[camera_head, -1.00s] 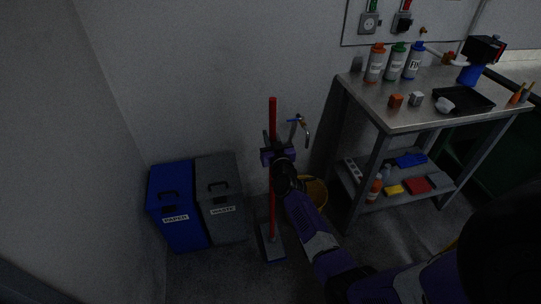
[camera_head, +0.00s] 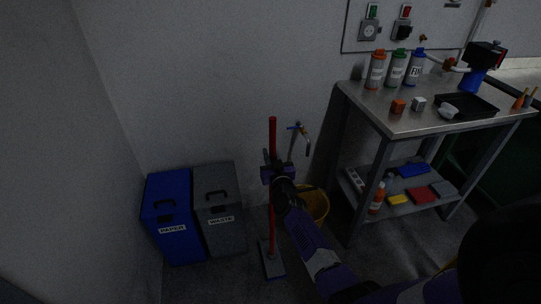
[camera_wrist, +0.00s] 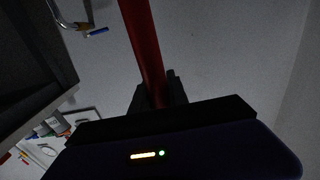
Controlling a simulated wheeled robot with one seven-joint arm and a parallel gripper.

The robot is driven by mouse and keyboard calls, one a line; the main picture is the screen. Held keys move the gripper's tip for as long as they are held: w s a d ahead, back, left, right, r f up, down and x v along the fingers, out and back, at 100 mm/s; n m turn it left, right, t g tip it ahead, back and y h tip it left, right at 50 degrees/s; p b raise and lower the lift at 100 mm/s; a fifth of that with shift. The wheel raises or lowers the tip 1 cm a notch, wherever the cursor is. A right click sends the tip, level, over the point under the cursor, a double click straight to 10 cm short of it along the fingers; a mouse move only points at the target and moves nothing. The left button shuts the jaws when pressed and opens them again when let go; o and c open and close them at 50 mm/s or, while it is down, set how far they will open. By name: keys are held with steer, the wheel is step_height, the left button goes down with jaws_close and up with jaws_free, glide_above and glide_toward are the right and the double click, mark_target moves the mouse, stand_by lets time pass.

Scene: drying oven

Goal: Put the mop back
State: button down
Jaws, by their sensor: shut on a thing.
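The mop (camera_head: 272,135) has a red handle that stands about upright, with a flat grey head (camera_head: 271,259) at the floor in the head view. My gripper (camera_head: 275,169) is shut on the upper part of the handle, with some red showing above it. In the wrist view the red handle (camera_wrist: 142,45) runs down between my gripper's dark fingers (camera_wrist: 159,95). Behind my gripper and arm stands a yellow bucket (camera_head: 317,203), partly hidden by the arm. I cannot tell whether the mop head touches the floor.
A blue paper bin (camera_head: 170,215) and a grey waste bin (camera_head: 218,205) stand left of the mop. A wall tap (camera_head: 302,132) is just behind it. A metal table (camera_head: 405,122) with bottles and a lower shelf stands to the right.

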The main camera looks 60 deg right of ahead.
steer(key=c, duration=1.3)
jaws_free()
steer(key=shift+f, duration=0.15)
